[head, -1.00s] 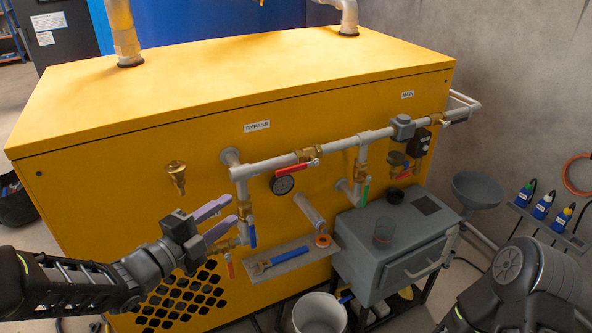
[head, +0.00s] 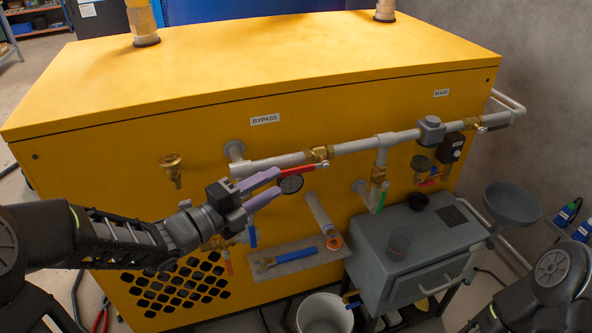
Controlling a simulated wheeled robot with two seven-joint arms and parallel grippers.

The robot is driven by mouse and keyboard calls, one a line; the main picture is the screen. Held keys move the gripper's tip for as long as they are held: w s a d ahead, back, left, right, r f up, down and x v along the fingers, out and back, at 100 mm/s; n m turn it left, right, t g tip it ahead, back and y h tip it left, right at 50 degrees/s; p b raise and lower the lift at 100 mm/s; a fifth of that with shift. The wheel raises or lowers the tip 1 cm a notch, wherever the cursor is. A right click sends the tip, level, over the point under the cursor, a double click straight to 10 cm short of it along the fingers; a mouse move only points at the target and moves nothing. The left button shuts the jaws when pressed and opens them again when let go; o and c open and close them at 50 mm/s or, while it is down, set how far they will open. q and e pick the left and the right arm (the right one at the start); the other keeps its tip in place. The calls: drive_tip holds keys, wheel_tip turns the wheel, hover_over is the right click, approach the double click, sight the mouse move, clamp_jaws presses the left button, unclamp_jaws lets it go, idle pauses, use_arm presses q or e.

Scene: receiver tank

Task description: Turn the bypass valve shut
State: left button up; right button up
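The bypass valve has a brass body (head: 319,154) on the grey horizontal pipe, below and right of the BYPASS label (head: 265,119). Its red lever (head: 298,168) points left from the body and lies roughly along the pipe. My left gripper (head: 281,180) has two purple fingers spread apart, pointing right. Its fingertips are at the lever's left end in the picture and partly overlap it. I cannot tell whether they touch it or whether the lever lies between them. My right arm shows at the lower right, but its gripper is not in view.
A capped pipe stub (head: 320,218) juts out, and a grey box (head: 420,246) stands right. A bucket (head: 325,315) is below.

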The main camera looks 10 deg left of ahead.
sight(291, 174)
use_arm(q)
drive_tip(key=x, duration=0.7)
drive_tip(key=shift+w+d, duration=0.1)
clamp_jaws()
drive_tip(key=shift+f, duration=0.1)
idle(1.2)
